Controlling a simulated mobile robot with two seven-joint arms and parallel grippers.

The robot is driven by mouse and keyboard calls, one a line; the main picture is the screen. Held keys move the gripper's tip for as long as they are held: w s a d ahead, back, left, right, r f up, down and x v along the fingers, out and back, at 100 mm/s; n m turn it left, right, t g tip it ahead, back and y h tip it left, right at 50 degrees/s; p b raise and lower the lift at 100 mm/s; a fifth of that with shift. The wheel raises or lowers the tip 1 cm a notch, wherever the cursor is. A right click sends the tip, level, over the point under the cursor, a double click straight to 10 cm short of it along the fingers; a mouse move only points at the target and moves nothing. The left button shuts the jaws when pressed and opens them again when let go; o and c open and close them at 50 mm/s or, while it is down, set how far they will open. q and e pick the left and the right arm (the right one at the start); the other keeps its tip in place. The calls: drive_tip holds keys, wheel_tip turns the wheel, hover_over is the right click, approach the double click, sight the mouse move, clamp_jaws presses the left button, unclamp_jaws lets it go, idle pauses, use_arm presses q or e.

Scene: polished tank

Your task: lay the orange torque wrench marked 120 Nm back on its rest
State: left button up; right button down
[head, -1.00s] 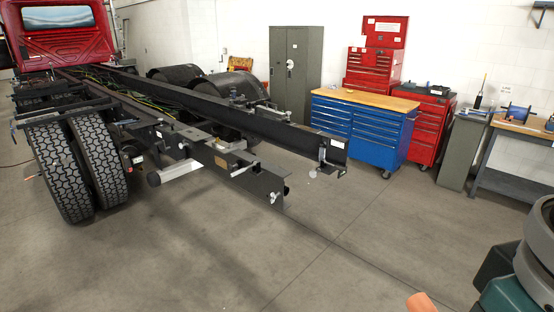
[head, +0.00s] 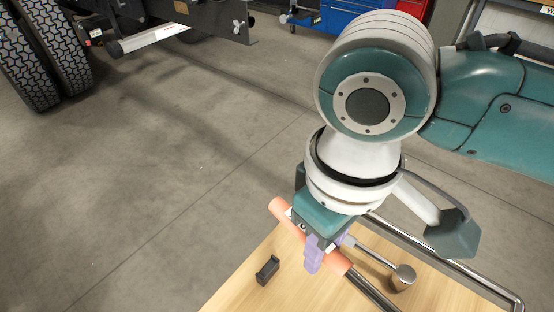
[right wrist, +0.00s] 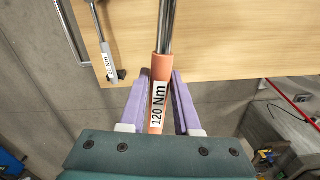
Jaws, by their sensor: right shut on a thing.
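The orange torque wrench (head: 278,207) is in my right gripper (head: 318,252), whose purple fingers are shut on its handle. In the right wrist view, the handle (right wrist: 161,64) lies between the fingertips (right wrist: 161,76), and its label reads 120 Nm. Its steel shaft (head: 372,292) runs toward the lower right over the wooden bench top (head: 240,296). A small black notched block (head: 267,270), which looks like a rest, stands empty on the bench, left of the wrench. I cannot tell the wrench's height above the bench. My left gripper is out of view.
A second wrench with a round steel head (head: 402,277) lies right of the held one; its grey labelled handle (right wrist: 109,60) shows in the right wrist view. A metal rail (head: 440,262) runs along the bench edge. Open floor lies left; the truck frame (head: 215,15) is beyond.

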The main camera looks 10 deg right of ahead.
use_arm(q)
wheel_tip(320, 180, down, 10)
drive_tip(key=b, duration=0.7)
use_arm(e)
wheel_tip(320, 180, down, 12)
drive_tip(key=w+a+n, duration=0.1)
drive_tip(key=w+n, duration=0.1)
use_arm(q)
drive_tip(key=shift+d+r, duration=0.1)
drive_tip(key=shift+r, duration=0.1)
use_arm(e)
drive_tip(key=shift+s+r, duration=0.1)
wheel_tip(320, 180, down, 6)
drive_tip(key=b, duration=0.3)
drive_tip(key=shift+b, duration=0.3)
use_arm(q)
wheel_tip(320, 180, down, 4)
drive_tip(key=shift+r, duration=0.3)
